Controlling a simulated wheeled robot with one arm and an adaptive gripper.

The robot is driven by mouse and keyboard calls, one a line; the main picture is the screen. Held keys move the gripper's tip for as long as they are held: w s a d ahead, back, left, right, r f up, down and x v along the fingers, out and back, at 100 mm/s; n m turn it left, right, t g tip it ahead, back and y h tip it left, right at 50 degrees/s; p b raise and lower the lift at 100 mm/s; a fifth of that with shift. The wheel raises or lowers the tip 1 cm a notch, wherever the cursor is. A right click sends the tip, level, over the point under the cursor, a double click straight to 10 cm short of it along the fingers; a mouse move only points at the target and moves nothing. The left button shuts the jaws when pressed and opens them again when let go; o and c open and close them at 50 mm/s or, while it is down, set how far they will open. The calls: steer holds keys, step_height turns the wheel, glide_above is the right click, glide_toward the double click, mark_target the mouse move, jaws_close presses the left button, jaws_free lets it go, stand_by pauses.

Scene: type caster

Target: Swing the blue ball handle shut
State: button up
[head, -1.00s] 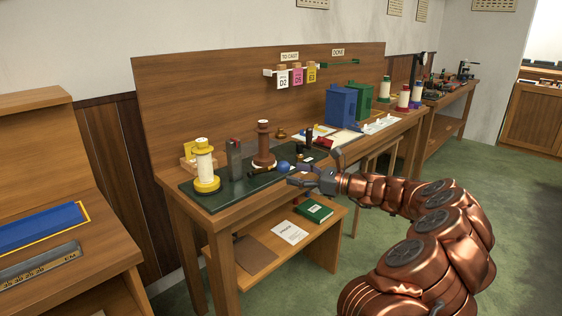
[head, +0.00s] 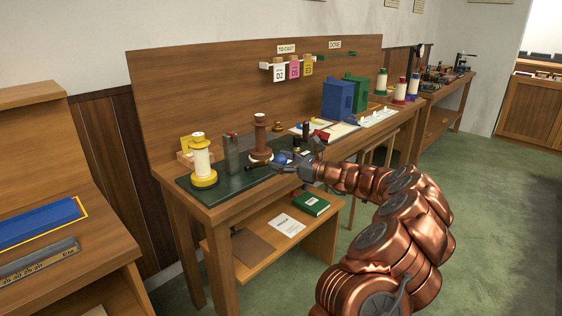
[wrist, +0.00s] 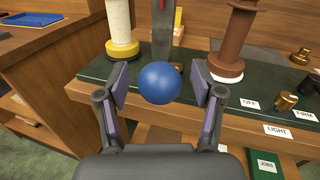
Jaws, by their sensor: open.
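The blue ball handle (wrist: 160,83) is in the middle of the wrist view, between the two fingers of my gripper (wrist: 157,95). Gaps show on both sides of the ball, and neither finger appears to touch it. My gripper is open. In the head view the ball (head: 281,158) shows small behind my gripper (head: 277,167), at the front edge of the dark green bench mat (head: 220,189). The lever that carries the ball is hidden in the wrist view.
A yellow-and-white spool (head: 202,162) and a grey upright post (head: 231,153) stand left of the ball. A brown spool (head: 261,135) stands close behind it. Brass knobs with OFF, FIRM and LIGHT labels (wrist: 278,133) lie to the right in the wrist view.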

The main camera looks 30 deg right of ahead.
steer(key=shift+c, duration=0.4)
jaws_close()
